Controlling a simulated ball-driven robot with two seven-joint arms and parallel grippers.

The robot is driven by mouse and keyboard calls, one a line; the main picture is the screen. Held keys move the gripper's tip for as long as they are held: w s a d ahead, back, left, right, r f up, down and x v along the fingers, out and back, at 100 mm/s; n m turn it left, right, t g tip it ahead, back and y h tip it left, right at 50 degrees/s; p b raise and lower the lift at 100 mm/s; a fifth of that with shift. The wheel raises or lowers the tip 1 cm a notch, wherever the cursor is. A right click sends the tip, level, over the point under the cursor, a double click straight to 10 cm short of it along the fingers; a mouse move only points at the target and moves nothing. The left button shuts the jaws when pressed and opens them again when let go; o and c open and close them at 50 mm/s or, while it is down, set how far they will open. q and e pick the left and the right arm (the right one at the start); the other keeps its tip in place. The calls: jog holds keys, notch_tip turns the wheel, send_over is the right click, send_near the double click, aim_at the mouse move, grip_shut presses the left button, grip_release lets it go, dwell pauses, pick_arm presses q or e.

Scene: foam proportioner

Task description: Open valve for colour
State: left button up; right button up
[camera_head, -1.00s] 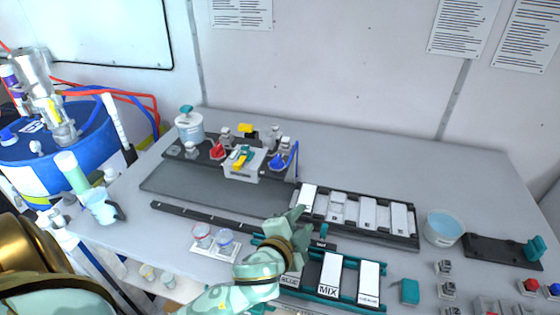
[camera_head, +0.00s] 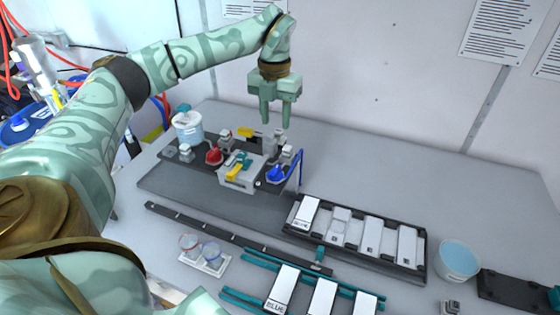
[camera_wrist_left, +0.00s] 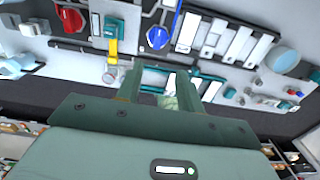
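The valve assembly stands on a dark plate at the back left of the table. It has a white block (camera_head: 237,181), a red knob (camera_head: 214,156), a blue knob (camera_head: 277,174), a yellow lever (camera_head: 236,171) at the front and another yellow lever (camera_head: 244,133) behind. Which valve is for colour I cannot tell. My left gripper (camera_head: 276,122) is open and empty, fingers down, above the back of the assembly and apart from it. In the left wrist view, the blue knob (camera_wrist_left: 158,37), red knob (camera_wrist_left: 72,20) and a yellow lever (camera_wrist_left: 112,47) lie beyond the fingertips. My right gripper is out of view.
A lidded jar (camera_head: 188,128) stands left of the assembly. A dark rack (camera_head: 421,262) of white panels, a teal-railed rack (camera_head: 233,296) and a small tray with two cups (camera_head: 206,262) are in front. A bowl (camera_head: 458,260) is at right. The table's back right is clear.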

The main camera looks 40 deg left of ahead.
aim_at(275, 170)
pick_arm(q)
notch_tip(275, 170, down, 16)
jog(key=shift+s+a+b, duration=0.15)
jog(key=shift+b, duration=0.55)
grip_shut()
